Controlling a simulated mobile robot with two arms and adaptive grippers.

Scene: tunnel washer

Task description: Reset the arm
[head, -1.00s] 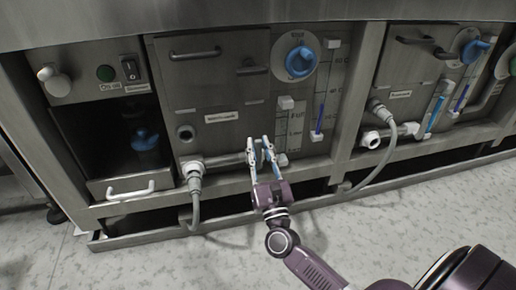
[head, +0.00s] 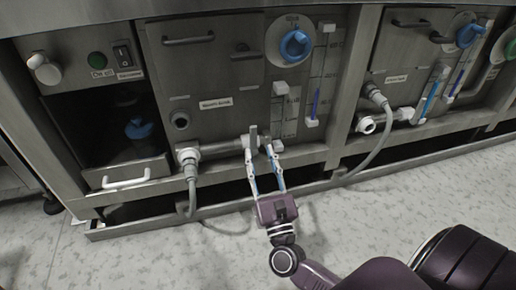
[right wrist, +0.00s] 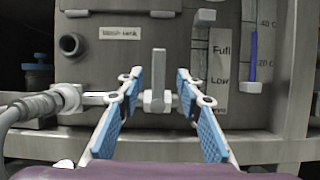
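My right gripper (head: 264,168) is in front of the lower middle of the washer panel. Its two fingers are apart, with blue pads, and nothing is held between them. A grey valve handle (head: 254,138) stands upright on the horizontal pipe just beyond the fingertips. In the right wrist view, this handle (right wrist: 158,72) shows between the open fingers (right wrist: 157,92), with a gap on both sides. My right arm comes in from the lower right of the head view. My left gripper is not in view.
A pipe with a white connector and hose (head: 189,158) lies left of the handle. Blue knobs (head: 296,45), level gauges (head: 318,90) and a drawer with a white handle (head: 126,180) are on the washer front. The floor before it is clear.

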